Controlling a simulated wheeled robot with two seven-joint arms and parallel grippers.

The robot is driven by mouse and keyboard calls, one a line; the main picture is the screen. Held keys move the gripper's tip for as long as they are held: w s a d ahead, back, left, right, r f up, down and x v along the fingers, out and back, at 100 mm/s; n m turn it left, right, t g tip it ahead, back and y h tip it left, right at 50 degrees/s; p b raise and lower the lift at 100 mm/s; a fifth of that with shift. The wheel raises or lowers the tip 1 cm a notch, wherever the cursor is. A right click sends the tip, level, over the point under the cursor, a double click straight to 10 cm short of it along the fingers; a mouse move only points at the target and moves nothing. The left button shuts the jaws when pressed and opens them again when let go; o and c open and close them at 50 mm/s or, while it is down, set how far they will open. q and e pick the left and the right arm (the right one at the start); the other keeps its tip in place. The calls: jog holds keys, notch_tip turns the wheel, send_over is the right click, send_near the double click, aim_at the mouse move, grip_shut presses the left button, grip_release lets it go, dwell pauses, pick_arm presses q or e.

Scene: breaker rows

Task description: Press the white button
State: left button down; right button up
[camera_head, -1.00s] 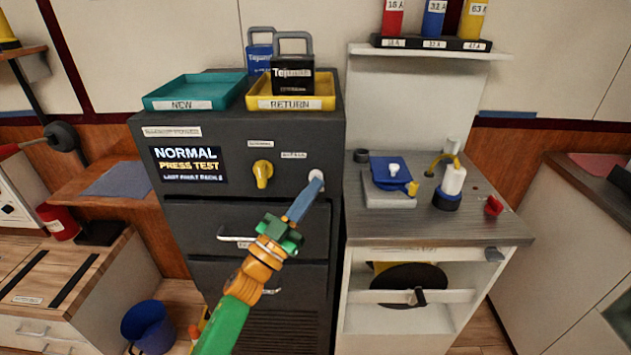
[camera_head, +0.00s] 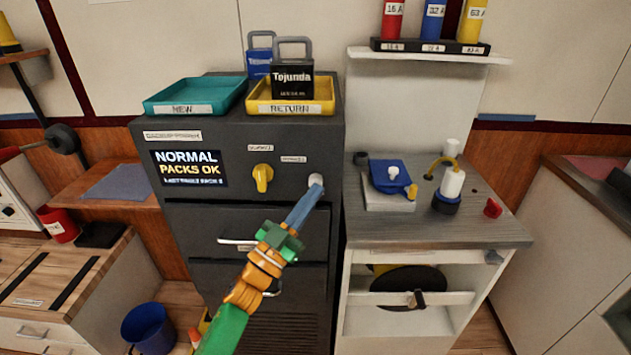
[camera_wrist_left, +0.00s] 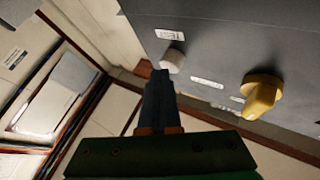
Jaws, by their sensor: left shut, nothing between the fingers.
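The white button (camera_head: 315,181) is on the front of the dark grey cabinet (camera_head: 240,130), right of a yellow knob (camera_head: 262,178). My left gripper (camera_head: 316,190) is shut and empty, with its blue fingertips just below and in front of the button. In the left wrist view the button (camera_wrist_left: 173,60) stands out from the panel close beyond the fingertips (camera_wrist_left: 158,75); I cannot tell whether they touch. The cabinet's display (camera_head: 188,168) reads "NORMAL", "PACKS OK" and a small third line. My right gripper is not in view.
A teal "NEW" tray (camera_head: 194,95) and a yellow "RETURN" tray (camera_head: 291,108) with a black pack (camera_head: 292,80) stand on the cabinet. A drawer handle (camera_head: 236,241) sticks out below. A counter (camera_head: 430,228) with a blue-topped device (camera_head: 390,178) is at right.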

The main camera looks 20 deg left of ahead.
pick_arm(q)
jog(key=shift+s+d+f, duration=0.1)
jog(key=shift+s, duration=0.35)
jog(key=s+p, duration=0.1)
jog(key=s, duration=0.1)
jog(key=s+d+p, duration=0.1)
jog(key=s+p, duration=0.1)
jog(key=s, duration=0.1)
jog(key=shift+d, duration=0.2)
jog(key=shift+w, duration=0.1)
dwell(0.5)
